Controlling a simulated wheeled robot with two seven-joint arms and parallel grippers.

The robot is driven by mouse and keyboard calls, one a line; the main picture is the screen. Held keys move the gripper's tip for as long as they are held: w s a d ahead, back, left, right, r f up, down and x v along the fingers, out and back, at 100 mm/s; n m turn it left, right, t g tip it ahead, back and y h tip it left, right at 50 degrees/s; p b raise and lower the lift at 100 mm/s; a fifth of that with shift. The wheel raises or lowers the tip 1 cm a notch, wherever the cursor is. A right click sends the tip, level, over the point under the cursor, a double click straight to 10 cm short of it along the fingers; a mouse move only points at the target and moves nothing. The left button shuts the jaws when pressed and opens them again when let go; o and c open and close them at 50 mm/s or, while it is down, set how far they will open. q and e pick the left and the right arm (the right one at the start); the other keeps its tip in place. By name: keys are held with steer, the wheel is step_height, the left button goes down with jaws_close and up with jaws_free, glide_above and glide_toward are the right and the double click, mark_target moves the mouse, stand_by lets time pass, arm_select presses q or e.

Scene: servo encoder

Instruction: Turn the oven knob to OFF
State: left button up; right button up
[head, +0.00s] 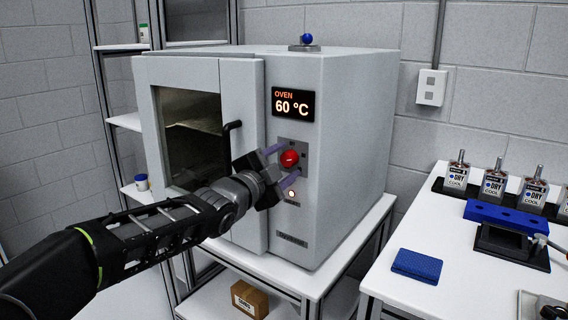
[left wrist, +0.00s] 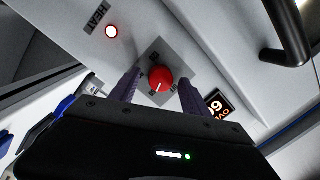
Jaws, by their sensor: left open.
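The oven (head: 345,150) is a grey box on a white stand, with a display reading "OVEN 60 °C" (head: 293,104). Its red knob (head: 289,158) sits on a grey plate below the display. In the left wrist view the red knob (left wrist: 161,79) shows a white pointer mark; its label text is too small to read. My left gripper (head: 287,163) is open, with its purple fingers on either side of the knob. In the left wrist view the fingers (left wrist: 157,92) flank the knob with gaps visible. Contact cannot be told. My right gripper is not in view.
The oven door (head: 185,135) with its black handle (head: 230,130) is left of the knob. A lit indicator (head: 292,194) sits below the knob. A white table (head: 450,270) at right holds a blue cloth (head: 417,266), a blue rack (head: 507,216) and several bottles labelled DRY.

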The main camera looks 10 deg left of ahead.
arm_select(q)
steer(key=shift+c, duration=0.2)
jaws_close()
stand_by(0.5)
